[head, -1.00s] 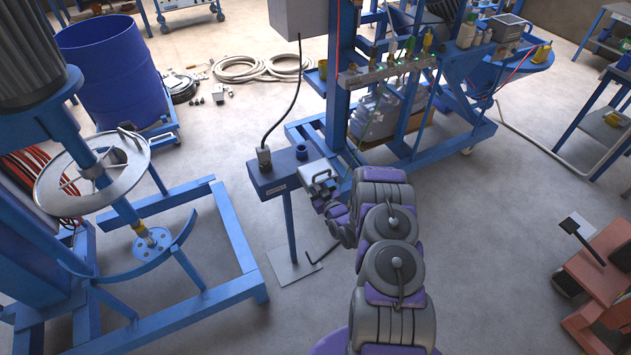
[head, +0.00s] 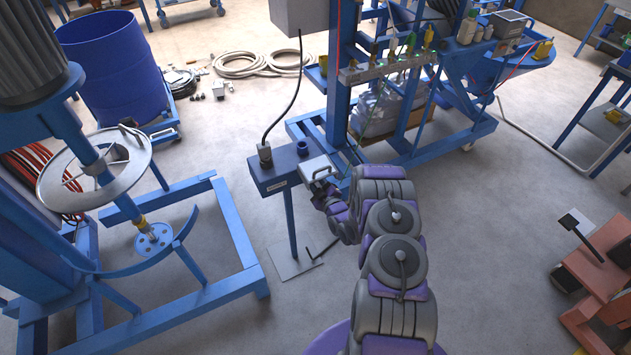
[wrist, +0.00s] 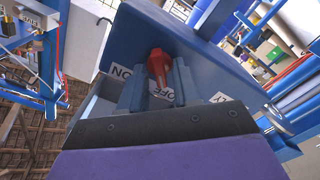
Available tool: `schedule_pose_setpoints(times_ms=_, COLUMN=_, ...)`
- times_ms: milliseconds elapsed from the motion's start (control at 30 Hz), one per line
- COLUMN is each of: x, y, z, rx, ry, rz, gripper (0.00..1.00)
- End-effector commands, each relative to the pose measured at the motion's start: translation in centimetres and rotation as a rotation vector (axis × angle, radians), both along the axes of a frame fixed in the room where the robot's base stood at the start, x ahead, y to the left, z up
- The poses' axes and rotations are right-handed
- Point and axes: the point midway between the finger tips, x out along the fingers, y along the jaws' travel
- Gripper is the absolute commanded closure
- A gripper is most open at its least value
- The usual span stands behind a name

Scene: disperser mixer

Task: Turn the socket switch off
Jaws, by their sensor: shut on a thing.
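The red switch handle (wrist: 159,65) shows in the wrist view, on the face of a blue housing (wrist: 205,55). An ON label (wrist: 121,71) is to its left and a partly covered OFF label (wrist: 164,93) is just below it. My gripper (wrist: 158,80) has its two fingers on either side of the red handle and is shut on it. In the head view, my gripper (head: 324,192) is at the right end of the blue socket box (head: 270,176) on its stand, by a light grey unit (head: 318,167). The red handle is hidden there.
A grey plug with a black cable (head: 264,154) stands on the socket box. A blue frame machine (head: 228,230) is at left, and a blue rack with bottles (head: 340,110) is behind. Open floor (head: 490,220) lies to the right of my arm.

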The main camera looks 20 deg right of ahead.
Motion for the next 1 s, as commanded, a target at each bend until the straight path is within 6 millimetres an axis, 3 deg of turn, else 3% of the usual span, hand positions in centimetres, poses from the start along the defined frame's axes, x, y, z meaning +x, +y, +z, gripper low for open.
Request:
schedule_pose_setpoints(times_ms=367, x=-0.2, y=0.1, z=-0.4, rx=0.000, ry=0.009, rz=0.000, gripper=0.99)
schedule_pose_setpoints(times_ms=400, x=-0.2, y=0.1, z=-0.4, rx=0.000, ry=0.009, rz=0.000, gripper=0.65)
schedule_pose_setpoints(times_ms=433, x=-0.2, y=0.1, z=-0.4, rx=0.000, ry=0.009, rz=0.000, gripper=0.62)
schedule_pose_setpoints(times_ms=800, x=-0.4, y=0.0, z=-0.1, rx=-0.001, ry=0.002, rz=-0.001, gripper=0.62)
schedule_pose_setpoints(times_ms=1000, x=-2.8, y=-0.2, z=0.0, rx=0.001, ry=0.004, rz=-0.003, gripper=0.62)
